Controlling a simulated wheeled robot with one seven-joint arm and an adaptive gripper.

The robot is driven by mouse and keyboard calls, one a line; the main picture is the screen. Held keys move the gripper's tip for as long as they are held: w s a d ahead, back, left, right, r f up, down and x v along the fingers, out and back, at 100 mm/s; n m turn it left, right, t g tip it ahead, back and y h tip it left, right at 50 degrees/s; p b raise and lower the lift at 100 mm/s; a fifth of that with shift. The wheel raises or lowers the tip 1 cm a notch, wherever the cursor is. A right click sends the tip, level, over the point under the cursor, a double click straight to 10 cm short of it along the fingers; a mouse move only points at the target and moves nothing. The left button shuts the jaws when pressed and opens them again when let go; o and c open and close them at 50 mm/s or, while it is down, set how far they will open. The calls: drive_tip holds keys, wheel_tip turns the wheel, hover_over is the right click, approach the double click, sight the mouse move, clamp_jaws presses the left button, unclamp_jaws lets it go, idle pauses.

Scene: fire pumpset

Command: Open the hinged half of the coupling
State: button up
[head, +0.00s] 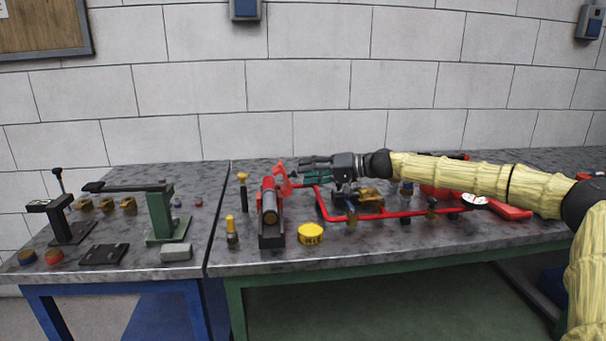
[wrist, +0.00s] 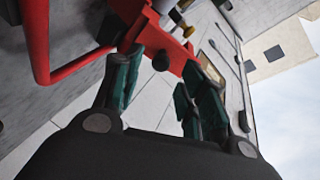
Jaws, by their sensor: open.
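The coupling (head: 269,204) is a red part around a dark cylinder, set on a black block near the middle of the bench. A red piece, apparently its hinged half (head: 284,180), stands raised at an angle at its back right side. My gripper (head: 302,171) reaches in from the right, fingers pointing left at this red piece. In the wrist view my gripper (wrist: 160,64) is open, with a red part (wrist: 167,45) just beyond and partly between the green-padded fingertips. I cannot tell whether the fingers touch it. The hinge itself is not clear.
Red piping (head: 370,216) with a gauge (head: 474,200) lies under and in front of my arm. A yellow tin (head: 311,233) and a yellow-topped bottle (head: 232,232) stand near the coupling. A green stand (head: 165,211) is on the left bench. The wall is behind.

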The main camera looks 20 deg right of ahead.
drive_tip(key=v, duration=0.9)
drive_tip(key=shift+d, duration=0.2)
drive_tip(key=shift+s, duration=0.15)
